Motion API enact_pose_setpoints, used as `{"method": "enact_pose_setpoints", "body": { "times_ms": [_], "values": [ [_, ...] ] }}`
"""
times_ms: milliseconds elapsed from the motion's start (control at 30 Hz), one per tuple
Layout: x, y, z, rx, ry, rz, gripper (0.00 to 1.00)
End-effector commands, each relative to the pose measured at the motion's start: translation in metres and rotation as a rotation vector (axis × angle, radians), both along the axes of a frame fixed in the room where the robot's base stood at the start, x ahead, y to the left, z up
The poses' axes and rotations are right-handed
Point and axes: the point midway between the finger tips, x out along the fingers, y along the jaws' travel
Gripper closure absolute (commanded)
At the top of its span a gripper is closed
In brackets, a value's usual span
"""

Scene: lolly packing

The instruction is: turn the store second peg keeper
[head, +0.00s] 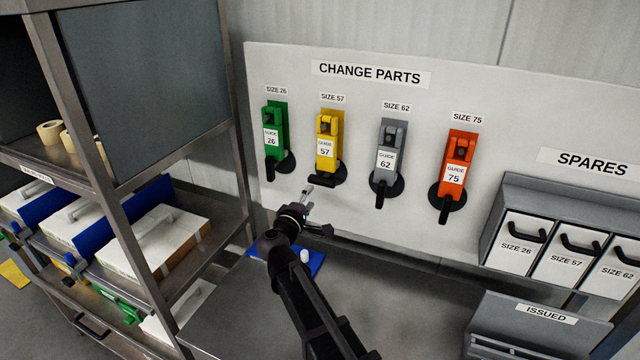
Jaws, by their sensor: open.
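The CHANGE PARTS board (400,215) carries several guides on pegs. The second from the left, under SIZE 57, is the yellow guide 57 (327,127). Its black keeper (322,181) lies roughly level across the foot of the guide, while the other keepers hang downward. My gripper (316,209) is open and empty, just below and left of the yellow guide, with a finger near the keeper. I cannot tell whether they touch.
The green guide (275,135), grey guide (388,155) and orange guide (457,165) hang alongside. SPARES boxes (520,240) and an ISSUED bin (540,325) stand at right. A metal shelf rack (110,200) stands close at left. A blue mat (316,262) lies below my gripper.

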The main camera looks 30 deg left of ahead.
Motion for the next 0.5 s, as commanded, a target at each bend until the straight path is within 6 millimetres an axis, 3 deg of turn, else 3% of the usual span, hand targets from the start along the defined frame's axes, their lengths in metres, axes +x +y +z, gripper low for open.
{"method": "enact_pose_setpoints", "body": {
  "times_ms": [200, 500],
  "values": [
    [0.036, 0.006, 0.000, 0.000, 0.000, -0.001, 0.37],
    [0.071, 0.009, 0.000, 0.000, 0.000, 0.000, 0.37]
  ]
}}
